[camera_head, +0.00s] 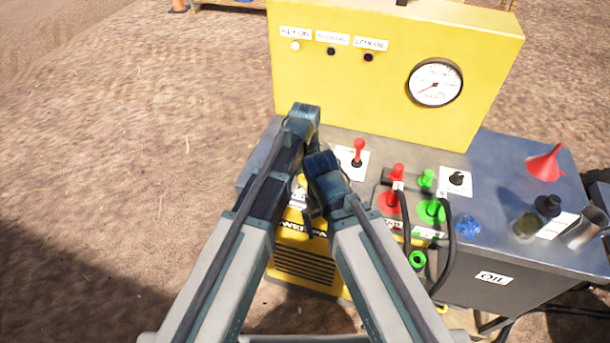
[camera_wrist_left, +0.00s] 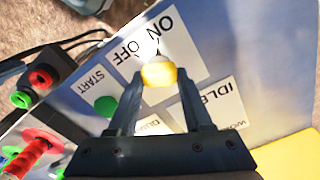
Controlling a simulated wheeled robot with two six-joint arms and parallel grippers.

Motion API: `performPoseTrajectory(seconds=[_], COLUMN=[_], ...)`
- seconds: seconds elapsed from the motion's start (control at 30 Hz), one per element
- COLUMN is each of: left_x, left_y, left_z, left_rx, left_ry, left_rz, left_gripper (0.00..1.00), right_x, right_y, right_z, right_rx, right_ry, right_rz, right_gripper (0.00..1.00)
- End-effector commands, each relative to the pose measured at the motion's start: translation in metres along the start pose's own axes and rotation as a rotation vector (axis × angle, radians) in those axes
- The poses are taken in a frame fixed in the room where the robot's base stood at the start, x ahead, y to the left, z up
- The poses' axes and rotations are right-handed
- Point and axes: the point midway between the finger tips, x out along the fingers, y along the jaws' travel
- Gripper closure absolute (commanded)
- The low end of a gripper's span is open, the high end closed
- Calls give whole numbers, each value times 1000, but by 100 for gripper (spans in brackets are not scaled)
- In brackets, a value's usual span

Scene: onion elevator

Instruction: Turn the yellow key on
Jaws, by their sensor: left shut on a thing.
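The yellow key (camera_wrist_left: 158,75) stands on a white plate (camera_wrist_left: 187,62) lettered ON and OFF. My left gripper (camera_wrist_left: 160,84) is shut on the key, with one finger on each side of it. In the head view a small yellow spot (camera_head: 302,181) between my arms looks like the key, mostly hidden. My right gripper (camera_head: 322,172) is close beside the left one, and its fingers are too hidden to tell their state. On the yellow panel, the left lamp (camera_head: 295,46), labelled KEY ON, looks pale and bright; the other two look dark.
A green START button (camera_wrist_left: 106,106) is beside the key plate. A red lever (camera_head: 359,152), red and green hose couplings (camera_head: 430,211) and a black knob (camera_head: 457,179) stand to the right. A red funnel (camera_head: 545,163) is at the far right. A gauge (camera_head: 435,83) is on the panel.

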Motion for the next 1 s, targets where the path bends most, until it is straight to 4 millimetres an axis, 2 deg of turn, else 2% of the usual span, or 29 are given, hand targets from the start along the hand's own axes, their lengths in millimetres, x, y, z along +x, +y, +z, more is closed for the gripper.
performPoseTrajectory(seconds=[0.67, 0.7, 0.83, 1.0], left_x=[0, 0, 0, 0], left_y=[0, 0, 0, 0], left_z=[0, 0, 0, 0], left_rx=[53, 53, 52, 51], left_ry=[0, 0, 0, 0], left_rz=[0, 0, 0, 0], left_gripper=[100, 43, 20, 20], right_x=[0, 0, 0, 0], right_y=[0, 0, 0, 0], right_z=[0, 0, 0, 0], right_rx=[0, 0, 0, 0], right_ry=[0, 0, 0, 0], right_rz=[0, 0, 0, 0], right_gripper=[0, 0, 0, 0])
